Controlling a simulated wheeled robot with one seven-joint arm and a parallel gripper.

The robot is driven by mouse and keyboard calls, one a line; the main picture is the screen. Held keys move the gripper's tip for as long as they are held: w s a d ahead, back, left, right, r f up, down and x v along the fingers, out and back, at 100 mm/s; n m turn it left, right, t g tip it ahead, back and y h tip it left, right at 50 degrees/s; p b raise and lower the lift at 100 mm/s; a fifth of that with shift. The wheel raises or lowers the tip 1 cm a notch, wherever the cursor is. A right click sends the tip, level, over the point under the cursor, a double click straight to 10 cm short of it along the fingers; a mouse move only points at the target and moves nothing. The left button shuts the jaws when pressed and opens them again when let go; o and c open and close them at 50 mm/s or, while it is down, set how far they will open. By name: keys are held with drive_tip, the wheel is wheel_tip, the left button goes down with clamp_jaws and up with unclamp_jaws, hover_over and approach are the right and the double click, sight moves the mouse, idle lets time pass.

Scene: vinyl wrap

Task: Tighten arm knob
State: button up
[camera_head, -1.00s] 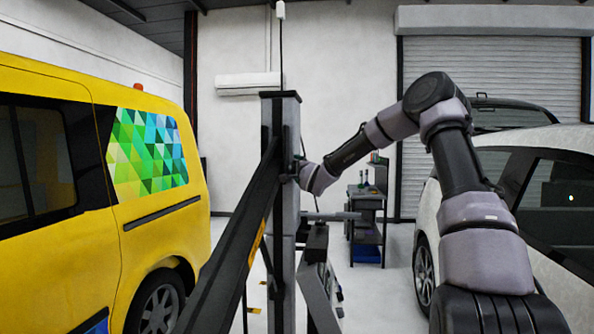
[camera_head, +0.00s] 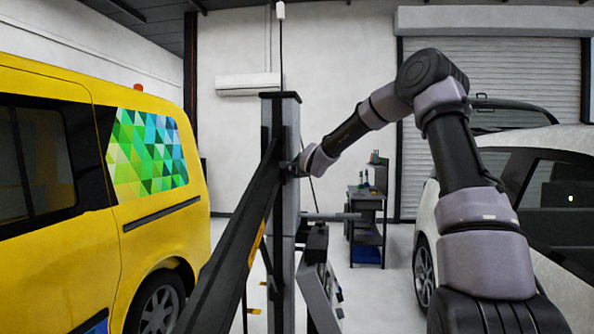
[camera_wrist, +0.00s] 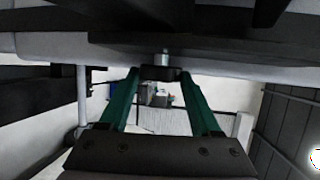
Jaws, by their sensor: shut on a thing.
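In the wrist view, my gripper (camera_wrist: 159,76) has its two green fingers on either side of a small dark knob (camera_wrist: 158,73), shut on it at the fingertips. A short metal stud (camera_wrist: 165,57) joins the knob to the dark arm or beam (camera_wrist: 220,45) across the top of the view. In the head view, my wrist reaches in from the right to the grey upright post (camera_head: 287,130), where the long black slanted arm (camera_head: 228,235) meets it. The knob and fingertips are mostly hidden there.
A yellow van (camera_head: 60,200) with a green-blue patterned window stands left, and a white car (camera_head: 555,200) stands right. A tool cart (camera_head: 366,215) stands behind. A box-like unit (camera_head: 317,245) sits low beside the post. Open floor lies between the post and cart.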

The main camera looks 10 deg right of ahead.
drive_tip(key=o, duration=1.4)
drive_tip(key=shift+c, duration=0.2)
drive_tip(key=s+r, duration=0.1)
drive_tip(key=s, duration=0.9)
drive_tip(key=shift+s+d+r, duration=0.35)
drive_tip(key=shift+d+r, duration=0.05)
drive_tip(key=shift+d, duration=0.05)
